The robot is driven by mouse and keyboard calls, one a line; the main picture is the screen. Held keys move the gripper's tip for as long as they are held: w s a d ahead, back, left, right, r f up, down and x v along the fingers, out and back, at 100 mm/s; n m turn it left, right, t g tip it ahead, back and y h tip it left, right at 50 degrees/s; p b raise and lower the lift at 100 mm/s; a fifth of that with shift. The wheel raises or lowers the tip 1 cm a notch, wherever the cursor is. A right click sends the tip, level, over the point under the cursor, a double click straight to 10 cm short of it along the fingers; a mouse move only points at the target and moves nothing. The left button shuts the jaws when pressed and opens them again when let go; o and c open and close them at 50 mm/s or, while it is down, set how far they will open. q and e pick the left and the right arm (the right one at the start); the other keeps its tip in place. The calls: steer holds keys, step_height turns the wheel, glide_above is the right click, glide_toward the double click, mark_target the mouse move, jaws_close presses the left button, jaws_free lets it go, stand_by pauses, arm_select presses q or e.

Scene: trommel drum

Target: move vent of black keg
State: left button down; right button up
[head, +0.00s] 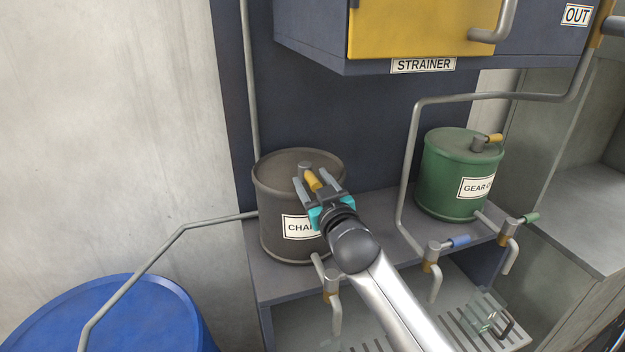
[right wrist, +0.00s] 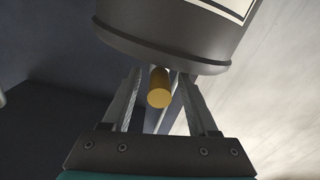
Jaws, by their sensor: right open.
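The black keg (head: 278,215) stands upright on a dark shelf, with a partly covered white label that starts "CHA". Its vent has a yellow handle (head: 313,180) on a grey stub on top of the lid. My right gripper (head: 311,178) is open, with one finger on each side of the yellow handle. In the right wrist view the handle's round yellow end (right wrist: 159,97) shows between the fingers, with space on both sides, and the black keg (right wrist: 160,45) fills the top. My left gripper is not in view.
A green keg (head: 440,178) labelled for gear oil stands right on the same shelf. A blue drum (head: 150,315) is at lower left. A blue-handled tap (head: 432,262) and pipes stand along the shelf front. The strainer cabinet (head: 315,45) overhangs above.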

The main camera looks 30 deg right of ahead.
steer(key=shift+w, duration=0.2)
jaws_close()
stand_by(0.4)
stand_by(1.0)
